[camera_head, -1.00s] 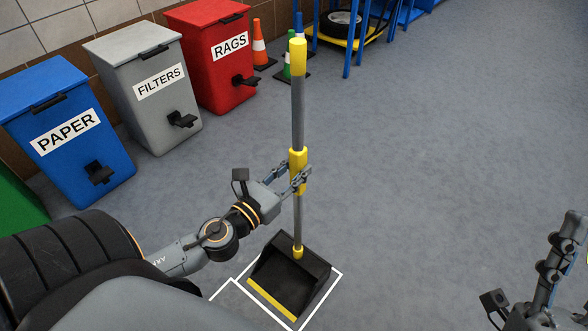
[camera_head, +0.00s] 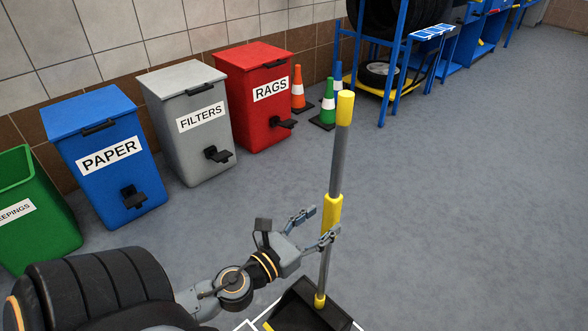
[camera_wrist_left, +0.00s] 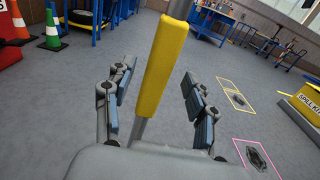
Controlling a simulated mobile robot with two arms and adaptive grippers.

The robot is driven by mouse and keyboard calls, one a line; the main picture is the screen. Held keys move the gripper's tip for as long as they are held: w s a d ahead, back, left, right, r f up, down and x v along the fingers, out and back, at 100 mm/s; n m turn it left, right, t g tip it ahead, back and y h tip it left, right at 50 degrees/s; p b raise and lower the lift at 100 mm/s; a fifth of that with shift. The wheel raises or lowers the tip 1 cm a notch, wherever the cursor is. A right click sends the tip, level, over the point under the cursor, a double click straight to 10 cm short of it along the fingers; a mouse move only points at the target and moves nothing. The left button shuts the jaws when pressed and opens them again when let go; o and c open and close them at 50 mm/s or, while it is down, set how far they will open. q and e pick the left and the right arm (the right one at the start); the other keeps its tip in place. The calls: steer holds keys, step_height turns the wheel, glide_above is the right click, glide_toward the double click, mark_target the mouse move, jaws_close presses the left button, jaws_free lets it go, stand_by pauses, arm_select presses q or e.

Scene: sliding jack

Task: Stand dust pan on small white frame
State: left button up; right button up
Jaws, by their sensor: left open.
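The dust pan (camera_head: 300,309) stands upright on the floor with its long grey handle and yellow grips. Parts of the white floor frame (camera_head: 357,325) show at its edges; the lower part is cut off by the picture's bottom. My left gripper (camera_head: 318,226) is open, its fingers on either side of the handle near the yellow middle grip. In the left wrist view, the yellow grip (camera_wrist_left: 163,68) stands between the two open, spread fingers (camera_wrist_left: 152,100), with gaps on both sides. My right gripper is out of the head view.
Green, blue (camera_head: 105,165), grey (camera_head: 190,125) and red (camera_head: 256,97) bins line the wall at left. Cones (camera_head: 326,105) and a blue tyre rack (camera_head: 395,65) stand at the back. The floor to the right is clear. Yellow and pink floor frames (camera_wrist_left: 255,158) show in the wrist view.

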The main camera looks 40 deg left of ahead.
arm_select(q)
steer(key=shift+s+r, duration=0.1)
steer(key=shift+s, duration=0.95)
steer(key=s, duration=0.7)
steer(key=shift+s+a, duration=0.4)
